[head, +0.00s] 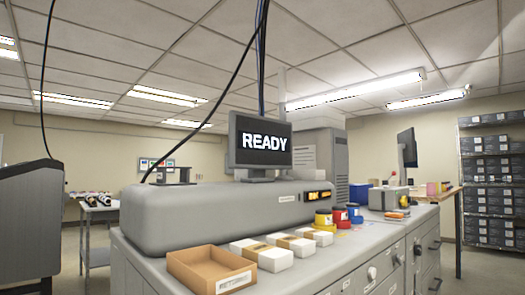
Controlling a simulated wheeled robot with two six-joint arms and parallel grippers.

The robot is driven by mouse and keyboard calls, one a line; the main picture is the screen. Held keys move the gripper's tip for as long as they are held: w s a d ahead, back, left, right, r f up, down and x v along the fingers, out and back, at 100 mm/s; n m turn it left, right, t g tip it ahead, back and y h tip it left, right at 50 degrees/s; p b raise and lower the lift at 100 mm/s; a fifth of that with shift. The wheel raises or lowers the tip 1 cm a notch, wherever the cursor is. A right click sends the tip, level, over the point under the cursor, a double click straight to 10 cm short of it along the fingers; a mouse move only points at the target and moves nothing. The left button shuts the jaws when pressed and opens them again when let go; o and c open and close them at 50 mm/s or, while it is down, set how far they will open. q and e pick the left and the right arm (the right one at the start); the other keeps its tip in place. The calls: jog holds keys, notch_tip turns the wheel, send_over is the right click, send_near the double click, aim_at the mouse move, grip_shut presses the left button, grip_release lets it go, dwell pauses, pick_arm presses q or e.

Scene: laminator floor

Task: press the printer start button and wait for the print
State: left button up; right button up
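The long grey machine (215,212), which looks like the printer, lies on top of a grey cabinet (355,268). A dark-framed screen (262,147) stands on it and reads "READY" in white letters. A small panel (318,196) with orange lit characters sits at the machine's right front end. I cannot make out which part is the start button. No print shows coming out of the machine. Neither of my grippers is in view.
An open cardboard tray (212,270), several white boxes (268,257) and yellow, red and blue jars (325,220) line the cabinet's front edge. A blue bin (359,193) stands further right. Shelves of dark boxes (490,190) stand at the far right. Black cables hang from the ceiling.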

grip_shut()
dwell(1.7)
